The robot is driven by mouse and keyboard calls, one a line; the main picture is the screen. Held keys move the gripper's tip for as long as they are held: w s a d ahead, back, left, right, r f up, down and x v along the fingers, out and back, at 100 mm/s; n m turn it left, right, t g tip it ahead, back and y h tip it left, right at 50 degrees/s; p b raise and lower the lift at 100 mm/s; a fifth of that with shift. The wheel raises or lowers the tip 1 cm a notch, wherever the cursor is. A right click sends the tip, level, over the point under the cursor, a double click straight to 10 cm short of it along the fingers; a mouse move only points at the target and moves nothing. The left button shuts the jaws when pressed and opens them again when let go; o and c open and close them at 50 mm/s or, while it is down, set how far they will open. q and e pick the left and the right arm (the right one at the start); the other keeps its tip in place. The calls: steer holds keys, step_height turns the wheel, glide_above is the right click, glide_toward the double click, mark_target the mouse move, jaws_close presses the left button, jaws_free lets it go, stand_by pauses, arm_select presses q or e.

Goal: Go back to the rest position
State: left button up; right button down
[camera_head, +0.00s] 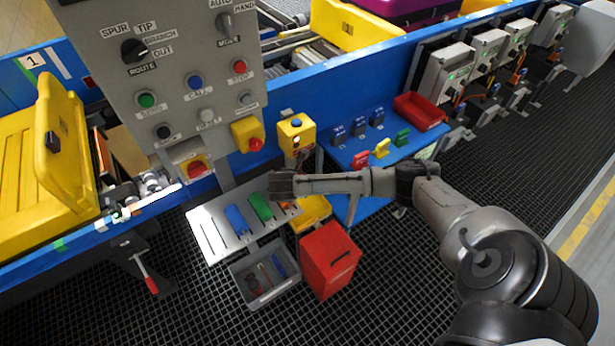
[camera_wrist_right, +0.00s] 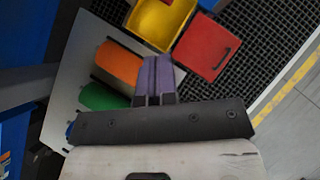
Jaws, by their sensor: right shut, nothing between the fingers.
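My right arm reaches in from the right in the head view. Its gripper (camera_head: 283,185) is over the right end of a slotted grey plate (camera_head: 208,232). In the right wrist view the gripper's fingers (camera_wrist_right: 158,68) are together with nothing between them. A blue piece (camera_head: 237,220), a green piece (camera_head: 261,206) and an orange piece (camera_wrist_right: 119,65) sit on the plate. The orange one is mostly hidden by the gripper in the head view. My left gripper is in neither view.
A grey control panel (camera_head: 185,75) stands behind the plate. A grey bin (camera_head: 265,292), a red box (camera_head: 328,262) and a yellow bin (camera_head: 312,212) are in front and beside it. A blue shelf (camera_head: 345,155) with colored tags and a red tray (camera_head: 420,112) lies beyond the forearm.

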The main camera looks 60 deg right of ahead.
stand_by(0.4)
steer(key=w+a+r+m+t+y, duration=0.1)
steer(key=w+a+r+m+t, duration=0.35)
steer(key=a+r+m, duration=0.65)
steer(key=s+a+r+m+t+y, duration=0.3)
steer(key=s+a, duration=0.2)
steer(key=a, duration=0.3)
steer(key=s+a+f+m+g+y, duration=0.15)
steer(key=s+f, duration=0.25)
steer(key=s, duration=0.5)
steer(key=s+a+f+m+g+y+p, duration=0.1)
steer(key=s+a+f+m+g, duration=0.15)
steer(key=s+f, duration=0.4)
steer(key=s+a+f+m+g+y, duration=0.1)
steer(key=s+a+f+g, duration=0.15)
steer(key=s, duration=0.75)
step_height(320, 180, up, 30)
steer(key=p, duration=3)
steer(key=shift+r+t, duration=0.25)
steer(key=shift+t, duration=0.05)
